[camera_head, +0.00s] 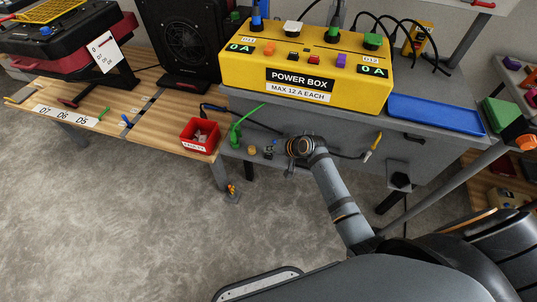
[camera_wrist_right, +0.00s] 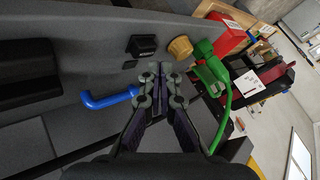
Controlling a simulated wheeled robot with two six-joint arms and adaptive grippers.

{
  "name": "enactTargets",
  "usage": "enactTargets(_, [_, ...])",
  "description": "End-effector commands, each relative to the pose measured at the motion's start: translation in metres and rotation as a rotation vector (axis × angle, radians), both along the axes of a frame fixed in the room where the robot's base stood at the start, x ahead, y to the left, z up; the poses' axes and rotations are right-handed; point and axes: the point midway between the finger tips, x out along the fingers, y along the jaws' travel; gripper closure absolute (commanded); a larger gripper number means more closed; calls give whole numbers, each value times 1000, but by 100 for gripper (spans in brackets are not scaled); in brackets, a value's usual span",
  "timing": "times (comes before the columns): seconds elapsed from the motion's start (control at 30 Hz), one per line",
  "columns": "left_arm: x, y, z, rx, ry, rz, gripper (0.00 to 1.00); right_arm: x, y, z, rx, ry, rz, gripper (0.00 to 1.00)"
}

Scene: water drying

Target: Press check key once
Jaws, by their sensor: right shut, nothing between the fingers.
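My right gripper (camera_wrist_right: 165,72) is shut and empty in the right wrist view. Its fingertips are just below a round tan knob (camera_wrist_right: 180,47) and a black block with a pale label (camera_wrist_right: 142,46). Both sit on the grey panel (camera_wrist_right: 75,30). The block's label is too small to read, and no part is clearly marked as the check key. In the head view my right arm reaches to the front of the grey bench, beside the tan knob (camera_head: 252,150); its fingertips are hard to make out there. My left gripper is not in view.
A green plug with a cable (camera_wrist_right: 213,68) is close right of the gripper; a blue hooked part (camera_wrist_right: 110,98) is to its left. A yellow power box (camera_head: 300,97) and blue tray (camera_head: 435,116) are on the bench. A red bin (camera_head: 200,137) stands left.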

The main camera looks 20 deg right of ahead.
Motion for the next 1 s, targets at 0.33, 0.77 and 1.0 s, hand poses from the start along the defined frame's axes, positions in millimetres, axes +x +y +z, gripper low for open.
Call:
enactTargets(0.33, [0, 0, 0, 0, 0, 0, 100, 0, 0, -8, 0, 0, 0, 100])
enactTargets(0.77, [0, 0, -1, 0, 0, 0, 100, 0, 0, -10, 0, 0, 0, 100])
enactTargets(1.0, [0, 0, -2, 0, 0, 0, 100, 0, 0, -13, 1, 0, -1, 100])
